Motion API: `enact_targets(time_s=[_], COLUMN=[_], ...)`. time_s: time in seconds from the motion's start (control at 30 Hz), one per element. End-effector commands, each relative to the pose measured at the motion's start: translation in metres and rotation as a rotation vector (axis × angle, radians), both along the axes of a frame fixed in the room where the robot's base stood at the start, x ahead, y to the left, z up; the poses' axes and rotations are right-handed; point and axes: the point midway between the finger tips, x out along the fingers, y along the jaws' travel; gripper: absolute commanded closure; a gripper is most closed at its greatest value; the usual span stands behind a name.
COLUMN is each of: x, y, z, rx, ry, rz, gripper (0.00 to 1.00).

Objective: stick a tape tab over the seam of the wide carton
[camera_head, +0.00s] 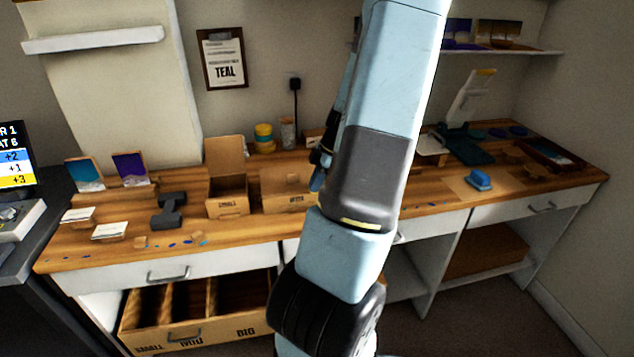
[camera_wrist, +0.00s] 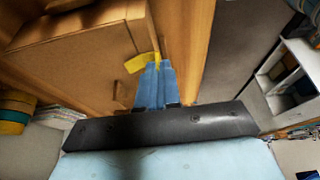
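The wide carton (camera_head: 285,190) is a brown box on the wooden bench, partly hidden behind my arm in the head view. A large brown carton face also fills the upper left of the wrist view (camera_wrist: 85,45); I take it to be the same carton. My gripper (camera_wrist: 154,72) has its two blue fingers close together in the wrist view. A yellow tape tab (camera_wrist: 138,63) sticks out at the fingertips, beside the carton's edge. I cannot tell whether the tab touches the carton. My gripper is mostly hidden behind my arm in the head view.
A smaller carton (camera_head: 228,195) stands left of the wide one, its lid up. A dark tape dispenser-like object (camera_head: 168,210) and white cards (camera_head: 109,231) lie further left. Yellow and green rolls (camera_head: 264,138) stand behind. A divided drawer (camera_head: 200,310) is open below the bench.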

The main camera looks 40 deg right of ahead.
Motion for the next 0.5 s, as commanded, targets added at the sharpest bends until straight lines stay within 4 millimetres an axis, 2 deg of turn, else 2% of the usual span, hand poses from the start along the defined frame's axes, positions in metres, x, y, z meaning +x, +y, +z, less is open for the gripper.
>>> enact_targets(time_s=[0.4, 0.5], x=[-0.0001, -0.0001], y=[0.0002, 0.0002], z=[-0.0009, -0.0009], rx=[0.0, 0.0], ry=[0.0, 0.0], rz=[0.0, 0.0], gripper=[1.0, 0.87])
